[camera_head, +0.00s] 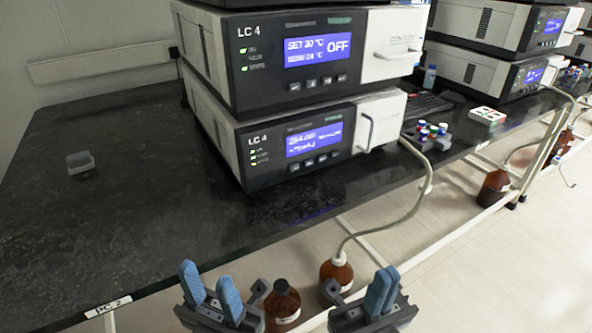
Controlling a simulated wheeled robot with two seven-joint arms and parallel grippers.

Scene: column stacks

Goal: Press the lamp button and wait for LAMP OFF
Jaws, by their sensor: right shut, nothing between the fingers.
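Two stacked LC 4 units stand on the dark bench. The upper unit (262,55) has a blue screen (318,48) reading "SET 20 °C" and a large "OFF", with a row of small buttons (318,83) below. The lower unit (270,155) has a blue screen (314,140) with smaller text, too blurred to read fully, and its own button row (314,161). Which button is the lamp button cannot be told. My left gripper (210,291) is open and empty at the bottom, in front of the bench. My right gripper (382,291) is shut and empty, to its right. Both are well apart from the units.
Brown bottles (282,302) stand below the bench edge near my grippers. A pale tube (395,222) hangs from the lower unit to another bottle (337,273). A vial rack (427,137) sits right of the stack. The bench (110,200) is mostly clear on the left.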

